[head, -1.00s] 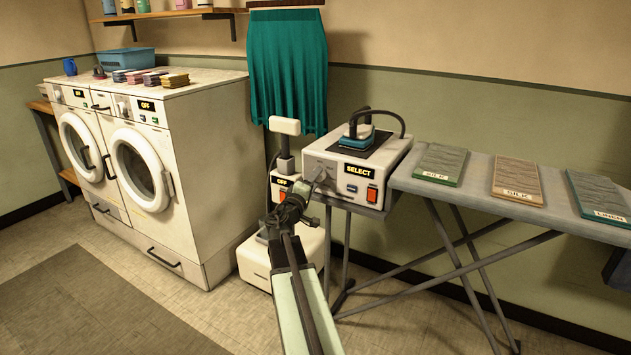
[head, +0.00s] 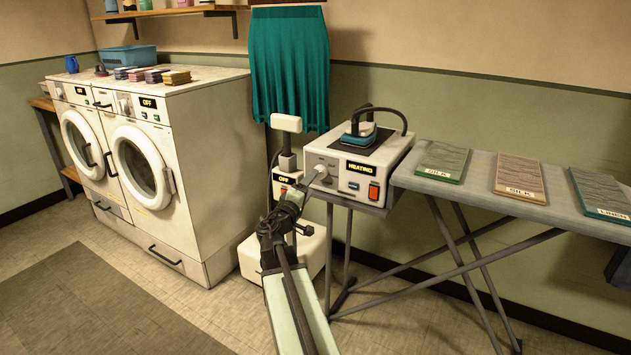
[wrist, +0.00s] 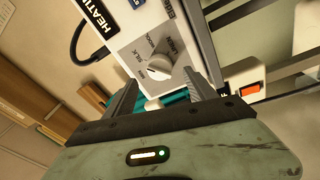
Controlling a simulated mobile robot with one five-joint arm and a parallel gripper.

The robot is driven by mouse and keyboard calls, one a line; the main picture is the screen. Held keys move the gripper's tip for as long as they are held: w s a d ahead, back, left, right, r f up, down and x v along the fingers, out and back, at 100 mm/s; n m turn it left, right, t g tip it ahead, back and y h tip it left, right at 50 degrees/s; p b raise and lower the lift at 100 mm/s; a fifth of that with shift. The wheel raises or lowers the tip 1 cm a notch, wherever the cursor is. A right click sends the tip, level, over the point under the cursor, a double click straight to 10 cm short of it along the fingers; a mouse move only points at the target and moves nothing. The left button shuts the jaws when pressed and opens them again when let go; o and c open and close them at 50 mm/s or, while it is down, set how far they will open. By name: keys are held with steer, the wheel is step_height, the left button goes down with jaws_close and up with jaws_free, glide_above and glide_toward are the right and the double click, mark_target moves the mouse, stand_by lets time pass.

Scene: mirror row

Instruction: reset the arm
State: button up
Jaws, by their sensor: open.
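My gripper (head: 308,186) is open in front of the white iron station (head: 376,156), by its dial (head: 321,171). In the wrist view my two fingers (wrist: 160,84) stand apart with nothing held between them. The dial (wrist: 159,73) lies just beyond the fingertips, with a printed scale around it; whether a finger touches it I cannot tell. The station's display reads HEATING. A teal and black iron (head: 358,132) rests on top of the station.
An ironing board (head: 478,200) with several labelled cloths extends right. A white appliance with an upright post (head: 286,124), its display reading OFF, stands close behind my arm. Two washers (head: 150,170) stand at left.

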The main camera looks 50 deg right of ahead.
steer(key=v, duration=0.2)
steer(key=shift+s+a, duration=0.15)
steer(key=shift+a, duration=0.2)
